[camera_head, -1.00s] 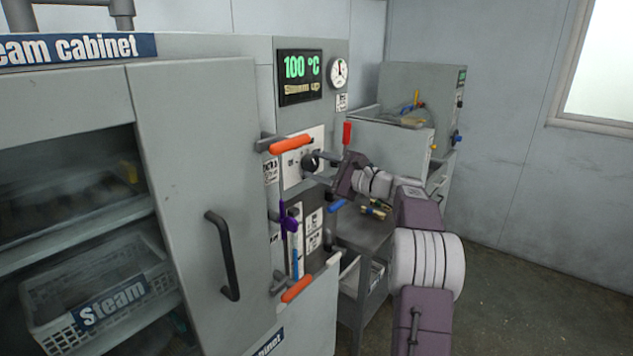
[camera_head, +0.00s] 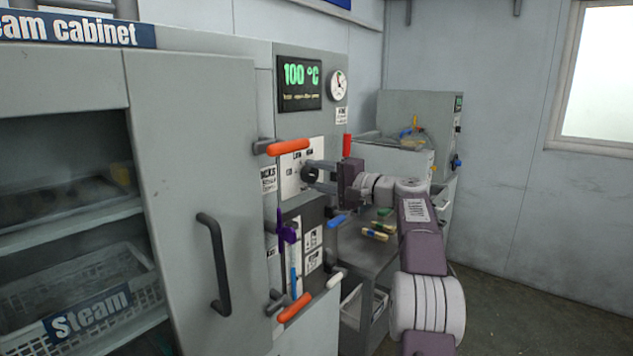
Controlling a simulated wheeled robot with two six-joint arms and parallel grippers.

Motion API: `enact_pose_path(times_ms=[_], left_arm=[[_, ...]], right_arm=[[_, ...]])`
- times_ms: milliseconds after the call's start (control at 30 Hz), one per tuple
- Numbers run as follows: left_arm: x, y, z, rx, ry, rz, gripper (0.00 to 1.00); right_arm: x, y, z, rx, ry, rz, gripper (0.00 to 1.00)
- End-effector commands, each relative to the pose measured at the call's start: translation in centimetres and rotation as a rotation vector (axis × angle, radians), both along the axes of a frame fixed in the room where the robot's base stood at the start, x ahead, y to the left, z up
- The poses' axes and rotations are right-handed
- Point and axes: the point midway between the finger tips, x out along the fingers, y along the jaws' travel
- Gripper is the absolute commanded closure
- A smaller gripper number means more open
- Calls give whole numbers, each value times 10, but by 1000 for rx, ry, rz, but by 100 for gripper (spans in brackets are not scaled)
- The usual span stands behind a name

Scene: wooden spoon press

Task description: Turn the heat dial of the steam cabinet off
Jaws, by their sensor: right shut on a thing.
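The steam cabinet (camera_head: 200,110) stands at the left and middle, with a display (camera_head: 299,83) reading 100 °C in green. The heat dial (camera_head: 309,174) is a dark round knob on a white plate on the cabinet's front, below the display. My right gripper (camera_head: 314,172) reaches in from the right and is shut on the heat dial. Its fingers partly cover the dial, so the pointer position cannot be read. My left gripper is not in view.
Orange-gripped handles (camera_head: 288,147) stick out above the dial and lower down. A purple lever (camera_head: 287,232) sits below it. A black door handle (camera_head: 214,263) is at left. A grey cart (camera_head: 372,257) with small coloured items stands behind my right arm.

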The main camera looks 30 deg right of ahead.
Motion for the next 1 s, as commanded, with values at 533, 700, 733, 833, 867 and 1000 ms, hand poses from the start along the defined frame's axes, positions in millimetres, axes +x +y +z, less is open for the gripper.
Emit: enact_pose_path(times_ms=[533, 700, 733, 833, 867, 1000], left_arm=[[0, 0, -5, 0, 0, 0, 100], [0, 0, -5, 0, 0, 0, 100], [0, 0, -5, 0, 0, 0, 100], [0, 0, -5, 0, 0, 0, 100], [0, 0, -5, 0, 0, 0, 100], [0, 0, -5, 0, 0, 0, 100]], right_arm=[[0, 1, -4, -63, -18, 6, 98], [0, 1, -4, -63, -18, 6, 98], [0, 1, -4, -63, -18, 6, 52], [0, 1, -3, -62, -20, 5, 35], [0, 1, -3, -62, -20, 4, 35], [0, 1, -2, -61, -22, 4, 35]])
